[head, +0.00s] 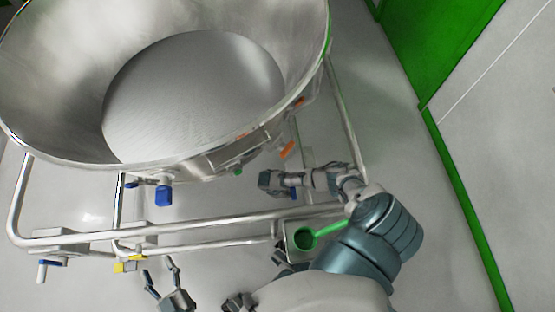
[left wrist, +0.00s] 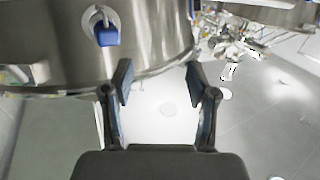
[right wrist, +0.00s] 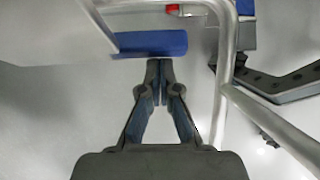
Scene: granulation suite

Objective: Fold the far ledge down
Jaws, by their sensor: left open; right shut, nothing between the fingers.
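I cannot tell for certain which part is the far ledge. A flat steel piece (head: 240,148) sits on the near right side of the large steel bowl (head: 60,130), with orange and green parts close by. My right gripper (head: 268,183) is below and right of that piece, inside the tubular frame. In the right wrist view its fingers (right wrist: 159,64) are together and empty, with tips just under a blue bar (right wrist: 150,43); contact is unclear. My left gripper (head: 160,268) is open and empty at the near side of the frame; its spread fingers (left wrist: 160,78) show in the left wrist view.
Steel frame tubes (head: 200,220) cross in front of the bowl. A blue knob (head: 163,195) hangs under the bowl. A blue-handled part (head: 52,262) is at the left. A green ring-ended part (head: 304,239) lies near my right arm. Grey floor (head: 420,200) is clear at the right.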

